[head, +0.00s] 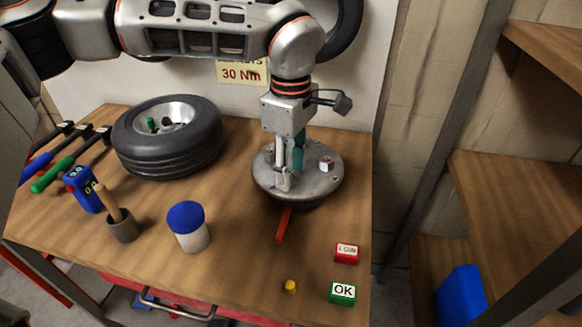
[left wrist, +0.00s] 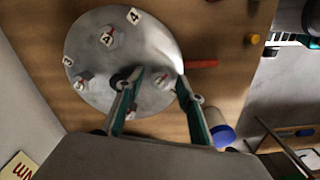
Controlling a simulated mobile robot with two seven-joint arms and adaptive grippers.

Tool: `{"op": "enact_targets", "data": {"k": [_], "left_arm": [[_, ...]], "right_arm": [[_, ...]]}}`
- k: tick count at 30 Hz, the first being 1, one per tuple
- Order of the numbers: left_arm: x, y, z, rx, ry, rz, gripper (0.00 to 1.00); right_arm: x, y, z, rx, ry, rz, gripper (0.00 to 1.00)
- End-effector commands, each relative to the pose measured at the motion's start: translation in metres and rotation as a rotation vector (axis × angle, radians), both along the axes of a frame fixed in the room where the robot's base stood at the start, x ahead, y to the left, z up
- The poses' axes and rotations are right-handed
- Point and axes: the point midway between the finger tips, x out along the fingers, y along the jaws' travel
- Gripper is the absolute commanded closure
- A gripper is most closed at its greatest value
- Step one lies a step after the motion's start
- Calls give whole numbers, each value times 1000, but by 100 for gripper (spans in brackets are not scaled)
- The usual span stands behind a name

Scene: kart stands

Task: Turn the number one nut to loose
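A round grey metal plate (head: 262,180) lies on the wooden bench and carries several nuts with small white number tags. In the left wrist view the plate (left wrist: 90,75) shows tags reading 3 (left wrist: 68,61) and 4 (left wrist: 133,15). A nut (left wrist: 163,82) sits between my left fingertips, closer to the right-hand one; its number cannot be read. My left gripper (head: 288,172) points down over the plate, its fingers (left wrist: 158,84) apart with a clear gap. I cannot tell whether they touch the nut. A red bar (head: 284,225) sticks out from the plate's front edge. My right gripper is not in view.
A tyre (head: 170,160) lies left of the plate. A red LOW block (head: 347,253), green OK block (head: 342,293) and yellow knob (head: 290,286) are at front right.

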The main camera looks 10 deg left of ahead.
Motion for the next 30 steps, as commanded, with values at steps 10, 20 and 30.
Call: {"op": "enact_targets", "data": {"k": [10, 20, 30], "left_arm": [[0, 0, 0, 0, 0, 0, 99], [0, 0, 0, 0, 1, 20, 100], [-1, 0, 2, -1, 2, 200, 100]], "right_arm": [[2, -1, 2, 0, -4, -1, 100], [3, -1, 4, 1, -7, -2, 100], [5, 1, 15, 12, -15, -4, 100]]}}
